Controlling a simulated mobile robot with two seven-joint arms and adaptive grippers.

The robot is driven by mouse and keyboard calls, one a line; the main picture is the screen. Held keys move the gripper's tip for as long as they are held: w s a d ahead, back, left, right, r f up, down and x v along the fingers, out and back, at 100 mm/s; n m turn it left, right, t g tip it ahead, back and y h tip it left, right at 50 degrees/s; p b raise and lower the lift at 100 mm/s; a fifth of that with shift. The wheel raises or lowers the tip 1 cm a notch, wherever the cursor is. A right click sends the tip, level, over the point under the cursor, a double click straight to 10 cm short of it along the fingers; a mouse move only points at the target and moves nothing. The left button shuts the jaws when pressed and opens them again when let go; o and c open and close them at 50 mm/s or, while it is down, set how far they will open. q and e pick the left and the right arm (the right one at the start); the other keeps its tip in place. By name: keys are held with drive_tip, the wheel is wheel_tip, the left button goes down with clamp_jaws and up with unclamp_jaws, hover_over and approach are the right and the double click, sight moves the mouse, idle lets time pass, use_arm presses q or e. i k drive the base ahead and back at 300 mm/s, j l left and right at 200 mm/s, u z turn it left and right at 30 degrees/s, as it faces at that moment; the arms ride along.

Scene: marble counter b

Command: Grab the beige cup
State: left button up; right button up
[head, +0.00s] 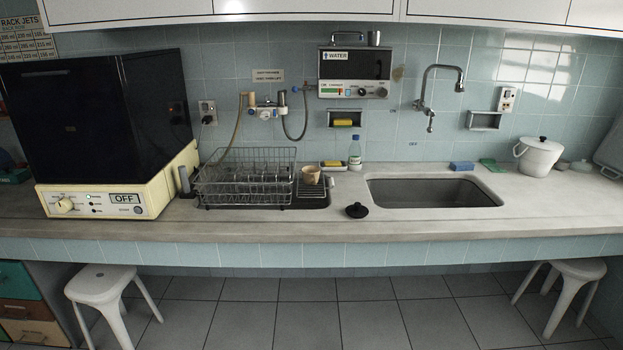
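A small beige cup (311,175) stands at the right end of the dish rack area, on or just beside the dark drain tray (315,203). The wire dish rack (243,182) is directly to its left and holds items too small to make out. The cup's opening appears to face up. Neither of my grippers is in view.
A bottle (354,154) and a sponge dish (333,166) are behind the cup. Two white stools (104,280) (572,271) stand below the counter.

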sight(312, 177)
drive_tip(key=z, duration=0.65)
drive_tip(key=i+j+z, duration=0.25)
drive_tip(key=z, duration=0.15)
drive_tip(key=i+j+z, duration=0.15)
drive_tip(key=j+z, duration=0.3)
drive_tip(key=j, duration=0.05)
